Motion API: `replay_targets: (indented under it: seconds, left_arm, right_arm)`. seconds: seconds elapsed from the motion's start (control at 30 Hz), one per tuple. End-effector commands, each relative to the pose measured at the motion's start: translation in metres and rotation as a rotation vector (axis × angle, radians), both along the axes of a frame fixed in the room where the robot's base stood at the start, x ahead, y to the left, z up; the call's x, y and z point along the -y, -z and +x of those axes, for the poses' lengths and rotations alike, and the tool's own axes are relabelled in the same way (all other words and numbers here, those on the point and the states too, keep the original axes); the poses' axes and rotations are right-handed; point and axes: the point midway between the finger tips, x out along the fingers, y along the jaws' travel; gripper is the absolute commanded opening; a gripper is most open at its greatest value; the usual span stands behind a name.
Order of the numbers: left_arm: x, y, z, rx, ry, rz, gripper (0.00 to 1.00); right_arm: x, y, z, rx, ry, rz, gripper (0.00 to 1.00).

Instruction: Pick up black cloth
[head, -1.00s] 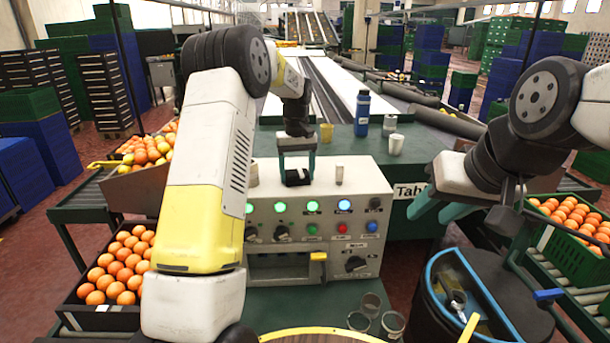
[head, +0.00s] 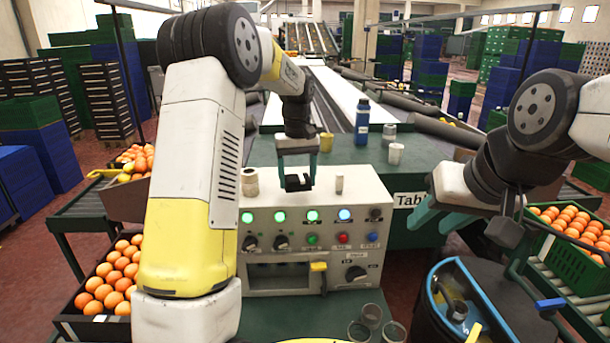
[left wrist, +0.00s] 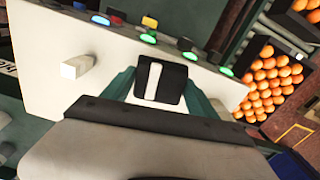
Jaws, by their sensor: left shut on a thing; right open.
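The black cloth (head: 298,184) is a small dark folded piece at the top of the white control box (head: 360,213). My left gripper (head: 297,172) points down and is shut on it. In the left wrist view the cloth (left wrist: 172,84) sits between the teal fingers and has a white stripe. I cannot tell whether the cloth touches the box top. My right gripper (head: 437,212) is open and empty, to the right of the box.
A white cup (head: 249,182) and a small white block (head: 339,183) flank the cloth on the box. A blue-rimmed black bin (head: 436,318) is below my right gripper. Glass jars (head: 371,314) stand in front.

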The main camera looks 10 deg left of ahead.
Motion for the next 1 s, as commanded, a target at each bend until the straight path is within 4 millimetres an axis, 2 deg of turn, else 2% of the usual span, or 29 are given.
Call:
replay_targets:
  seconds: [0.03, 0.2, 0.4, 0.5, 0.7, 1.0]
  left_arm:
    - [0.003, -0.002, -0.013, 0.001, 0.002, -0.001, 0.27]
    - [0.011, -0.006, -0.052, 0.001, 0.002, -0.001, 0.27]
    - [0.018, -0.008, -0.087, 0.001, 0.001, -0.001, 0.27]
    - [0.02, -0.01, -0.098, 0.001, 0.002, -0.001, 0.27]
    - [0.022, -0.01, -0.109, 0.001, 0.0, -0.001, 0.27]
    - [0.022, -0.01, -0.11, 0.001, 0.0, 0.0, 0.27]
  right_arm:
    - [0.0, 0.0, 0.0, 0.0, 0.0, 0.0, 0.41]
    - [0.0, 0.0, 0.0, 0.0, 0.0, 0.0, 0.41]
    - [0.0, 0.0, 0.0, 0.0, 0.0, 0.0, 0.41]
    - [0.0, 0.0, 0.0, 0.0, 0.0, 0.0, 0.41]
    - [0.0, 0.0, 0.0, 0.0, 0.0, 0.0, 0.41]
    - [0.0, 0.0, 0.0, 0.0, 0.0, 0.0, 0.41]
